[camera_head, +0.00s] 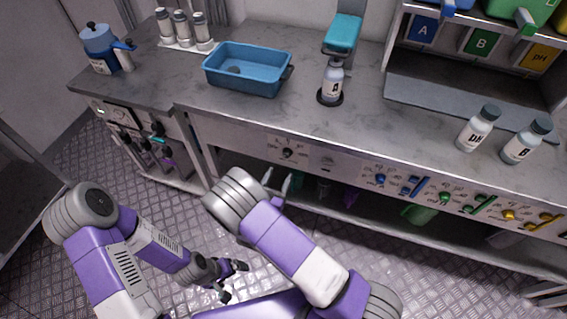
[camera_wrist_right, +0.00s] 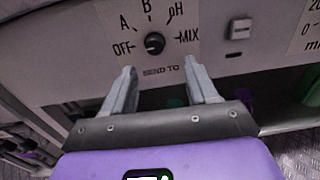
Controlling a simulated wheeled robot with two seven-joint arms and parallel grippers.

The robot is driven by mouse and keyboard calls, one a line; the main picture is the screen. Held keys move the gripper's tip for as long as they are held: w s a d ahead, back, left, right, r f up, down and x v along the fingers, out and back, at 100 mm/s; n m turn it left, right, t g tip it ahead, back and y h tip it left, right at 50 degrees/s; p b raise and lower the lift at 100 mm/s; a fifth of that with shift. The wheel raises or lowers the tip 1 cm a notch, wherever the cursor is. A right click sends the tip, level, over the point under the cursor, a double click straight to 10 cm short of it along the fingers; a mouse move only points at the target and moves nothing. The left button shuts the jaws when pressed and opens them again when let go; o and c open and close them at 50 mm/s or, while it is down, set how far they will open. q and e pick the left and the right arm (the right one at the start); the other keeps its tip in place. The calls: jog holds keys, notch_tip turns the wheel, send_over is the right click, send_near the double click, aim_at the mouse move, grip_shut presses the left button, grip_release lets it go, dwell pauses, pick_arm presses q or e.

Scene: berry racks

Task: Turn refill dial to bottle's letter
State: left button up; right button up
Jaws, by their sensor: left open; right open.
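The refill dial (camera_wrist_right: 154,43) is a black knob on the bench's front panel. Around it are the marks OFF, A, B, pH and MIX, with SEND TO below. Its light pointer is too small to read surely. The dial also shows in the head view (camera_head: 288,153). A bottle marked A (camera_head: 333,82) stands upright on a black round base under the teal dispenser (camera_head: 343,33). My right gripper (camera_wrist_right: 160,72) is open and empty, its fingers just below and in front of the dial, apart from it. My left gripper (camera_head: 234,281) is open, low over the floor.
Bottles marked pH (camera_head: 478,128) and B (camera_head: 526,142) stand on the bench at right. A blue tray (camera_head: 247,68) sits left of bottle A. A button (camera_wrist_right: 240,29) is right of the dial. More knobs (camera_head: 381,179) line the panel.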

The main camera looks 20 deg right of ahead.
aim_at(286, 155)
jog(key=x, duration=0.2)
jog(key=b+x, duration=0.1)
jog(key=x, duration=0.4)
jog(key=shift+w+a+r+b, duration=0.15)
jog(key=shift+w+r+b, duration=0.1)
jog(key=shift+w+b, duration=0.15)
jog(key=c, duration=1)
